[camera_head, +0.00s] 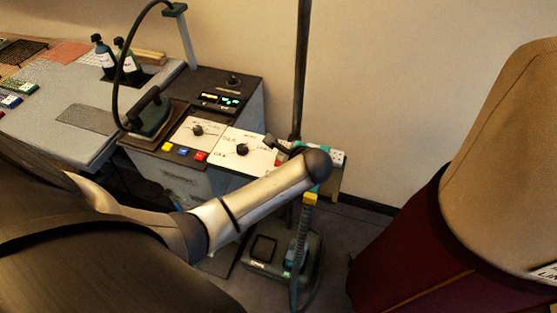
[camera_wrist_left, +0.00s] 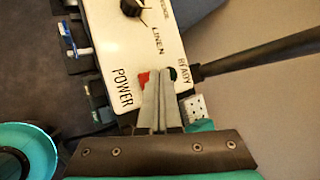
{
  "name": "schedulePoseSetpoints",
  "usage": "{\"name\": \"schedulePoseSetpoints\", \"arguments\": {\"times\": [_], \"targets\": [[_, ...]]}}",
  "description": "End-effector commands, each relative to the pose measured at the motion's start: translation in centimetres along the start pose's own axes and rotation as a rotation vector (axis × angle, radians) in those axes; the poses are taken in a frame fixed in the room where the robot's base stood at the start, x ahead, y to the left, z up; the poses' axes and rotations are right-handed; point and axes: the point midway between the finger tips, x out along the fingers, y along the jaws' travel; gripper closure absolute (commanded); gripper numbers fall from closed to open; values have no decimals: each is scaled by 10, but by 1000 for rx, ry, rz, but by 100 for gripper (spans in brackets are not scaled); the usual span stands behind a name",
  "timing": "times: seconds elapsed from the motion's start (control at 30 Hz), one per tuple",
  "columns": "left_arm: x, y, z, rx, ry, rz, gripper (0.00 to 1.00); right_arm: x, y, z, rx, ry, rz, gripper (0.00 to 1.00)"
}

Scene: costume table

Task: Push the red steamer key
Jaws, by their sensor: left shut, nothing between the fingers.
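In the left wrist view, a red patch (camera_wrist_left: 144,78) shows on the white panel (camera_wrist_left: 152,48) beside the printed word POWER, partly hidden by my fingers. It looks like a red key or switch. My left gripper (camera_wrist_left: 158,72) is shut and empty, with its tips over the panel right beside the red patch; I cannot tell whether they touch it. In the head view, my left gripper (camera_head: 278,146) is at the right end of the white panel (camera_head: 262,143). A separate red button (camera_head: 200,156) sits on the station's front edge. My right gripper is not in view.
A yellow button (camera_head: 183,151) and a blue button (camera_head: 168,146) sit left of the red one. A dial (camera_head: 242,150) is on the panel. A dark pole (camera_head: 302,70) stands close behind my gripper. An iron (camera_head: 148,115) rests at left, and a dress form (camera_head: 505,150) at right.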

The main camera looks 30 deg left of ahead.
Motion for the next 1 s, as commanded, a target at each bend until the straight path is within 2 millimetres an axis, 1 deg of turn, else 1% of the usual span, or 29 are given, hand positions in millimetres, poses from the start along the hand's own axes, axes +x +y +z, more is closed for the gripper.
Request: {"name": "schedulePoseSetpoints", "arguments": {"times": [0.53,1.0], "targets": [[0,0,0,0,0,0,100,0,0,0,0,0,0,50],[6,4,-5,0,0,-1,100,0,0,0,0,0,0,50]]}}
